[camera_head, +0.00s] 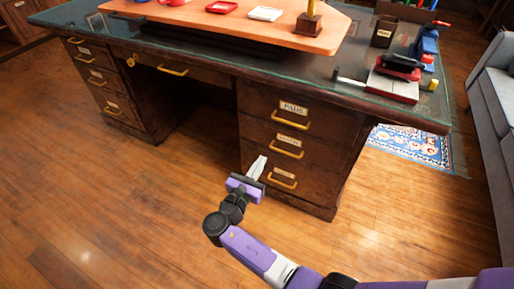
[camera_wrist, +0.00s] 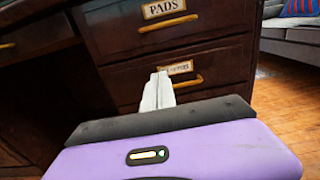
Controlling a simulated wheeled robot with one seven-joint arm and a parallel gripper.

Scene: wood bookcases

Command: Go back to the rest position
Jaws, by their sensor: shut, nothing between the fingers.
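My gripper (camera_head: 257,168) is in front of the right drawer stack of a dark wooden desk (camera_head: 345,155). Its pale fingers are together and hold nothing. In the wrist view the gripper (camera_wrist: 158,88) points at the drawer fronts, with its fingertips overlapping the middle drawer near its label. I cannot tell whether the fingertips touch the wood. The top drawer (camera_wrist: 207,28) is labelled "PADS" and has a yellow handle. The drawers of this stack look closed. My purple arm reaches in from the lower right of the head view.
The glass desktop (camera_head: 210,62) bears a raised wooden board (camera_head: 235,25) with small items, and a red stapler-like object (camera_head: 398,70) at right. A grey sofa (camera_head: 490,110) stands at far right, near a blue patterned rug (camera_head: 412,143). The wooden floor (camera_head: 110,210) at left is clear.

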